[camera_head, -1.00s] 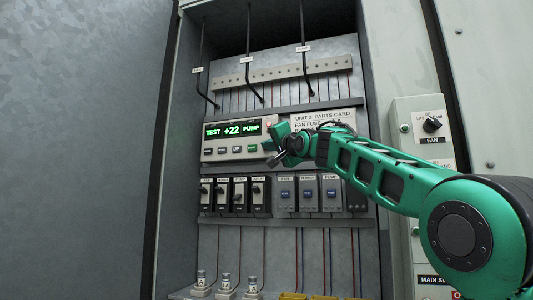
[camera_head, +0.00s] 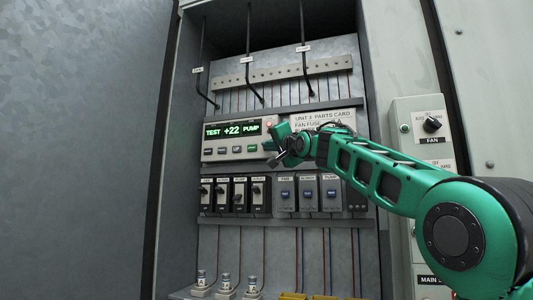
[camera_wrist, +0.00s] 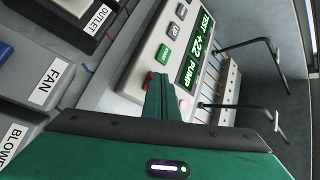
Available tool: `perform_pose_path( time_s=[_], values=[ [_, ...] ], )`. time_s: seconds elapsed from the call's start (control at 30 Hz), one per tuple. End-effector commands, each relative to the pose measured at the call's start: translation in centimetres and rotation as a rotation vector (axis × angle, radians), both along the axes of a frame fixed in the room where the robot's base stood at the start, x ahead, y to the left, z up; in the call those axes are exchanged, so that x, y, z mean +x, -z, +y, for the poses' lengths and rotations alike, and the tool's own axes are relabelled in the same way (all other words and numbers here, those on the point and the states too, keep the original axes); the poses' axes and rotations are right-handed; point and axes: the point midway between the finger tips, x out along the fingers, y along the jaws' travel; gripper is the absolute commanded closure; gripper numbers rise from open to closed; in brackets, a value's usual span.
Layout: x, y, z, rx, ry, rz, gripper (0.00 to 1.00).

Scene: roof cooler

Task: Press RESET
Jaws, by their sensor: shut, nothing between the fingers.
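The controller panel (camera_head: 215,155) has a lit green display (camera_head: 232,130) reading TEST, +22, PUMP. A row of buttons runs below it; the display also shows in the wrist view (camera_wrist: 193,66). In the wrist view a red button (camera_wrist: 149,79) sits at the row's end beside a green button (camera_wrist: 164,52). No RESET label is readable on it. My gripper (camera_head: 270,147) is shut and empty at the panel's lower right. In the wrist view its fingertips (camera_wrist: 160,82) overlap the red button's edge; I cannot tell whether they touch it.
Below the panel are rows of breakers (camera_head: 238,195) and blue-switched modules (camera_head: 308,193). A parts card (camera_head: 322,121) is right of the panel. A FAN switch box (camera_head: 418,112) stands on the cabinet's right side. Black cables with tags (camera_head: 250,60) hang above.

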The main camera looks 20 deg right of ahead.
Motion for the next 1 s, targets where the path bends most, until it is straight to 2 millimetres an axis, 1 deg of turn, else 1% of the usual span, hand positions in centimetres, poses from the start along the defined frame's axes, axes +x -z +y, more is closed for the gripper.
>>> perform_pose_path(
  time_s=[0.47,0.83,1.0],
  values=[
    [0.1,0.0,-0.1,0.000,0.001,0.001,1.00],
    [-1.1,0.0,0.7,0.001,0.000,0.000,1.00],
    [-1.2,0.0,0.8,0.000,0.000,0.000,1.00]
  ],
)
